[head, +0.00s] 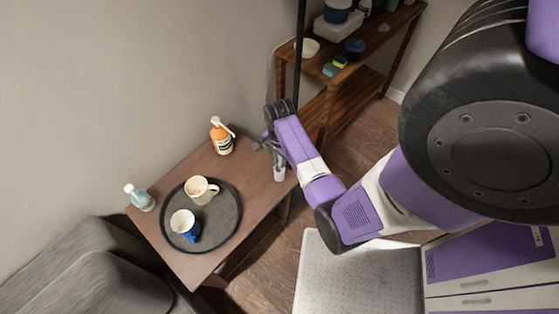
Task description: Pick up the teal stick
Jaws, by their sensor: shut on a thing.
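My gripper (270,152) is over the right end of the brown table, its fingers pointing down. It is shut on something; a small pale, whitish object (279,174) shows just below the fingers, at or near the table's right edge. I cannot tell if this is the held thing or something behind it. I do not make out a teal stick clearly; the gripper and arm may hide it.
The brown table (215,165) bears a round dark tray (212,226) with a beige mug (202,190) and a white-and-blue cup (184,222). An orange pump bottle (221,136) and a clear bottle (141,199) stand beside it. A wooden shelf (340,112) stands behind.

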